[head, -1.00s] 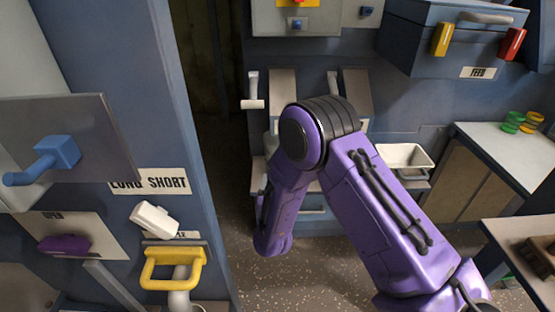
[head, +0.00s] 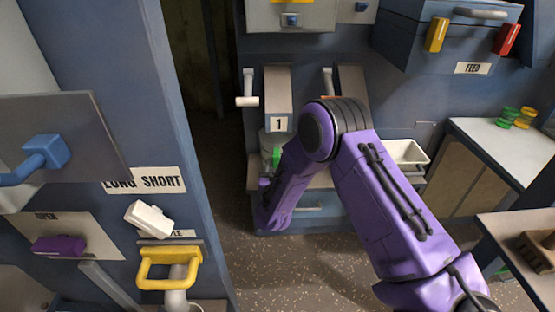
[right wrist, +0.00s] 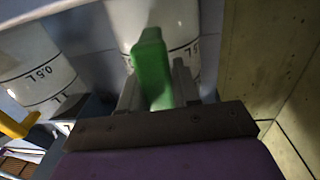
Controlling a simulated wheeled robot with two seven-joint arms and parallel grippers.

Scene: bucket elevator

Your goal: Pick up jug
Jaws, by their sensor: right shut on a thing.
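The jug (right wrist: 128,20) is pale with dark volume marks and a green handle (right wrist: 152,70). In the right wrist view my right gripper (right wrist: 155,85) is shut on the green handle, with one finger on each side. In the head view the green handle (head: 277,157) shows beside my purple right arm, under the chute marked 1. The arm hides much of the jug and the gripper there. I cannot tell whether the jug touches the shelf. My left gripper is not in view.
A second marked jug (right wrist: 40,72) with a yellow handle (right wrist: 18,126) stands close by. A white bin (head: 406,153) is right of my arm. A blue pillar (head: 150,100) with a yellow handle (head: 170,268) stands at left. The speckled floor (head: 300,265) is open.

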